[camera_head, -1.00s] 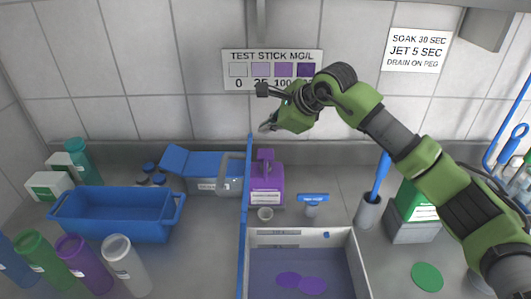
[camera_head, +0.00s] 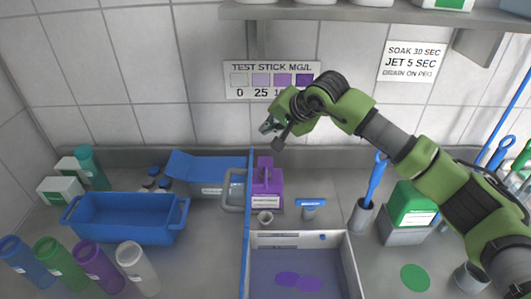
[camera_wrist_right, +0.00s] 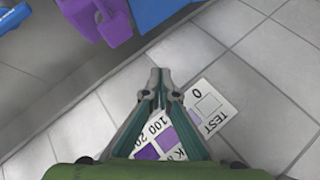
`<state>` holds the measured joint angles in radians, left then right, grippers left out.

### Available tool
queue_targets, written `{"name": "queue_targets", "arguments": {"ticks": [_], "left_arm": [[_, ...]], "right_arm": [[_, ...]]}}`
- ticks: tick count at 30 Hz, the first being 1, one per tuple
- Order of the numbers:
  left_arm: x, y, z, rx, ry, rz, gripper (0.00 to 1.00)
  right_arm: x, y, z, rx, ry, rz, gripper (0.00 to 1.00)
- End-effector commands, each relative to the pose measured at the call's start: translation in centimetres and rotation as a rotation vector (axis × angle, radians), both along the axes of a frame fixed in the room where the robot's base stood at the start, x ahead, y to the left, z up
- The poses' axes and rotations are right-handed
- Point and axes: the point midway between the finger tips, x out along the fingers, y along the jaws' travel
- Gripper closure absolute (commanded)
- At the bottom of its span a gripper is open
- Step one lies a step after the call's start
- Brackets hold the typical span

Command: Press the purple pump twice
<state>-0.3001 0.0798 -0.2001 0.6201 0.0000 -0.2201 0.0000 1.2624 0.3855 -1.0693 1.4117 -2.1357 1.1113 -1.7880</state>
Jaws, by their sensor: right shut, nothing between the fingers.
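The purple pump (camera_head: 267,190) is a purple bottle with a raised purple head and a white label. It stands on the counter just right of the blue divider. In the right wrist view the purple pump (camera_wrist_right: 97,18) is at the top left, cut by the frame edge. My right gripper (camera_head: 268,128) is above the pump, near the wall, and apart from it. In the right wrist view my right gripper (camera_wrist_right: 160,75) has its fingertips together with nothing between them. My left gripper is not in view.
A blue divider (camera_head: 247,230) runs beside the pump. A blue bin (camera_head: 125,220) is at left. A shelf (camera_head: 380,14) hangs above, and a test chart (camera_head: 240,79) is on the wall.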

Motion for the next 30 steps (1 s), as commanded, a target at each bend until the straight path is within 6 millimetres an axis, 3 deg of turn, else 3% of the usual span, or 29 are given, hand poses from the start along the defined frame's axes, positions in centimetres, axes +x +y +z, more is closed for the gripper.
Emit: {"name": "queue_targets", "arguments": {"ticks": [1, 8, 20, 26, 30], "left_arm": [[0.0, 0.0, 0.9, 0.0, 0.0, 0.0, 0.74], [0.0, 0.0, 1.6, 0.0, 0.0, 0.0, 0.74], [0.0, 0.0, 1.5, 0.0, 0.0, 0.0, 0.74], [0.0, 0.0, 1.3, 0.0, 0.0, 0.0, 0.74], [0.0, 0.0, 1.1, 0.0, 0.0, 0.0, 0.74]], "right_arm": [[0.0, 0.0, 0.6, -0.042, -0.03, 0.046, 1.0], [-0.1, 0.0, 0.7, -0.158, -0.116, 0.177, 1.0], [-0.1, 0.0, 0.6, -0.171, -0.125, 0.191, 1.0], [-0.1, 0.0, -0.7, -0.171, -0.123, 0.19, 1.0], [-0.1, 0.0, -2.6, -0.169, -0.122, 0.19, 1.0]]}}
